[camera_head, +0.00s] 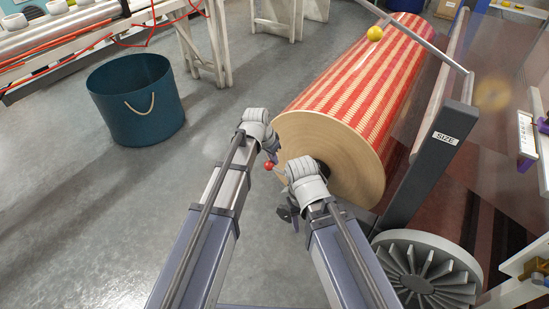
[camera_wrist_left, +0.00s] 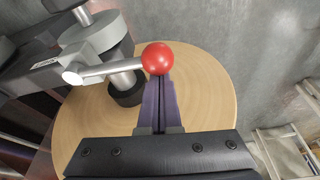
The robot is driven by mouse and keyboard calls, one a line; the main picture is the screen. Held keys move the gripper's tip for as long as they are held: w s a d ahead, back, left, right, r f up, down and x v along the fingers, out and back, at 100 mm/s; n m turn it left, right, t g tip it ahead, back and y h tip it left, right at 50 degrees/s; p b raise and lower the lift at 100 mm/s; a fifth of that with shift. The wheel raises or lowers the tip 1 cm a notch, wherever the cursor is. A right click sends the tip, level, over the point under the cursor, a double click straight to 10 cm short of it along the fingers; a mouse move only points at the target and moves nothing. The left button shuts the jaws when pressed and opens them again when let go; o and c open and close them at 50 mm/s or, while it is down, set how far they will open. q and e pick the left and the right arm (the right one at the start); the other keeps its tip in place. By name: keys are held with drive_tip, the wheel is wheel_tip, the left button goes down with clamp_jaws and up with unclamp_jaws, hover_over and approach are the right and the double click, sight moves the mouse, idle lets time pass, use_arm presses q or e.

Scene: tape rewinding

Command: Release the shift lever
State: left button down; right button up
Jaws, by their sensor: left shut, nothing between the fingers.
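The shift lever has a red ball knob (camera_head: 269,165) and stands in front of the round end of a large striped roll. In the left wrist view the red knob (camera_wrist_left: 158,58) sits on a silver rod (camera_wrist_left: 105,69) running left. My left gripper (camera_head: 273,153) is close to the knob in the head view. In the wrist view its purple fingers (camera_wrist_left: 158,95) are shut with nothing between them, their tips right by the knob's lower edge; I cannot tell whether they touch it. My right gripper (camera_head: 288,214) is below and right of the knob; its jaw opening is unclear.
The red and cream roll (camera_head: 350,90) with its wooden end (camera_head: 345,165) fills the centre right. A dark frame post (camera_head: 432,165) and a grey finned wheel (camera_head: 428,275) stand right of it. A teal bucket (camera_head: 135,105) is at the left, with clear floor around it.

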use_arm(q)
drive_tip(key=shift+s+a+n, duration=0.4)
drive_tip(key=shift+s+n, duration=0.2)
drive_tip(key=shift+s, duration=0.1)
drive_tip(key=s+a+n+y, duration=0.1)
drive_tip(key=s+n+y, duration=0.1)
drive_tip(key=s+n, duration=0.5)
drive_tip(key=shift+s+n+t+y, duration=0.3)
drive_tip(key=shift+s+n+t, duration=0.1)
drive_tip(key=shift+s, duration=1)
use_arm(e)
drive_tip(key=shift+s+d, duration=0.1)
drive_tip(key=shift+s, duration=0.65)
use_arm(q)
drive_tip(key=shift+s, duration=0.2)
drive_tip(key=shift+w, duration=0.1)
